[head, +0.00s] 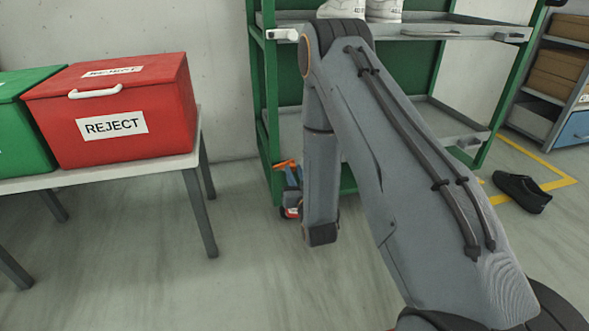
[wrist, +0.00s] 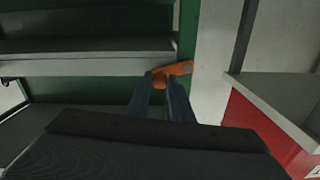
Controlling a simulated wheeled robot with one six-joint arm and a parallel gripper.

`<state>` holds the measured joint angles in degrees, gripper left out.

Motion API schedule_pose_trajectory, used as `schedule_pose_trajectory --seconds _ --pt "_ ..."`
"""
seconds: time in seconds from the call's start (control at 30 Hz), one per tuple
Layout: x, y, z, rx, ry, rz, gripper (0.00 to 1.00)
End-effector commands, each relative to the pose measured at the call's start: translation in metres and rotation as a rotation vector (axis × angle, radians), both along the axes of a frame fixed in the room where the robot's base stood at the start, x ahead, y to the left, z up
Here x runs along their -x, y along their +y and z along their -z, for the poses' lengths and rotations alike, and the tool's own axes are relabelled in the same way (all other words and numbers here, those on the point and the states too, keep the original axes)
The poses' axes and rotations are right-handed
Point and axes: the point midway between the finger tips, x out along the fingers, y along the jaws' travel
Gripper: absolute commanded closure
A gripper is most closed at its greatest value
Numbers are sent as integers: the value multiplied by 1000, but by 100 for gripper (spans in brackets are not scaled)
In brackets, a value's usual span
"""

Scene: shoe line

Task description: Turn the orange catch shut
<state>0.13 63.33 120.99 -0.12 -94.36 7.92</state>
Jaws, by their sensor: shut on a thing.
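The orange catch (wrist: 180,69) is on the green post (wrist: 188,40) of the rack, in the upper middle of the wrist view. It has a flat arm reaching right and a rounded knob at its left end. In the head view it shows as a small orange piece (head: 286,163) low by the rack's left post. My gripper (wrist: 160,84) has its two dark fingers on either side of the knob, shut on it. In the head view my gripper (head: 291,178) is partly hidden behind my arm. The catch's far side is hidden.
A red REJECT box (head: 115,115) and a green box (head: 22,135) stand on a table (head: 180,164) left of the rack. A black shoe (head: 522,192) lies on the floor at right. White shoes (head: 383,10) stand on the rack's upper shelf. The floor between table and rack is clear.

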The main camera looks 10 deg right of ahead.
Motion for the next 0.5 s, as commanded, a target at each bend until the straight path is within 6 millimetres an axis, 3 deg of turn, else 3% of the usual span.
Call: schedule_pose_trajectory --seconds 0.3,0.5 --pt "1 -1 11 -252 2 0 100" --pt "1 -1 14 -291 2 -1 100"
